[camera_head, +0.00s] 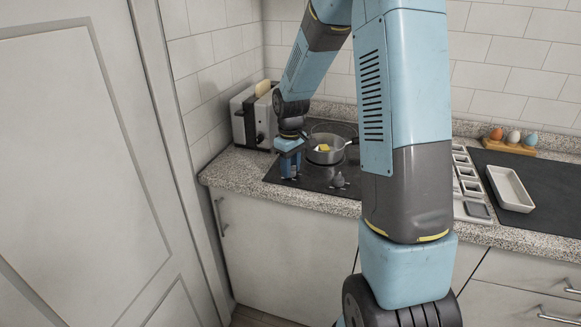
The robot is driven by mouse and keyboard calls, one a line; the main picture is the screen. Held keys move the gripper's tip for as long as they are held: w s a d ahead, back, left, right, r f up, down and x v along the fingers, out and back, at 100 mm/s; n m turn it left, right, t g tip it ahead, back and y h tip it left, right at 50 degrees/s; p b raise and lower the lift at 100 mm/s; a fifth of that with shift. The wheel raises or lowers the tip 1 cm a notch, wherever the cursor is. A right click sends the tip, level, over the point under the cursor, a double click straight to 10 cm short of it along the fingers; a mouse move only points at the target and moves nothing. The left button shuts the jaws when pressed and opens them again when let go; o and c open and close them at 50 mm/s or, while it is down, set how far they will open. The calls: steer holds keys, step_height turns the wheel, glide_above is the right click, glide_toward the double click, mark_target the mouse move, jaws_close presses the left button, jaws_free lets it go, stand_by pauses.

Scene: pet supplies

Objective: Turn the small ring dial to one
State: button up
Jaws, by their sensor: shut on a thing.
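My gripper (290,172) points down at the front left of the black cooktop (318,184). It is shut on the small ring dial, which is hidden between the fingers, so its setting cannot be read. Another grey dial (338,180) stands on the cooktop's front part, to the right of my gripper and apart from it.
A pan (324,157) with a yellow piece (323,147) in it stands on the cooktop just right of my gripper. A toaster (252,118) is behind left. A white tray (510,188) and an egg holder (510,146) stand at the right.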

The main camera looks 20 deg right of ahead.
steer(key=shift+w+r, duration=0.1)
stand_by(0.3)
steer(key=o, duration=1)
steer(key=shift+o, duration=0.2)
step_height(320, 180, up, 14)
steer(key=shift+f, duration=0.2)
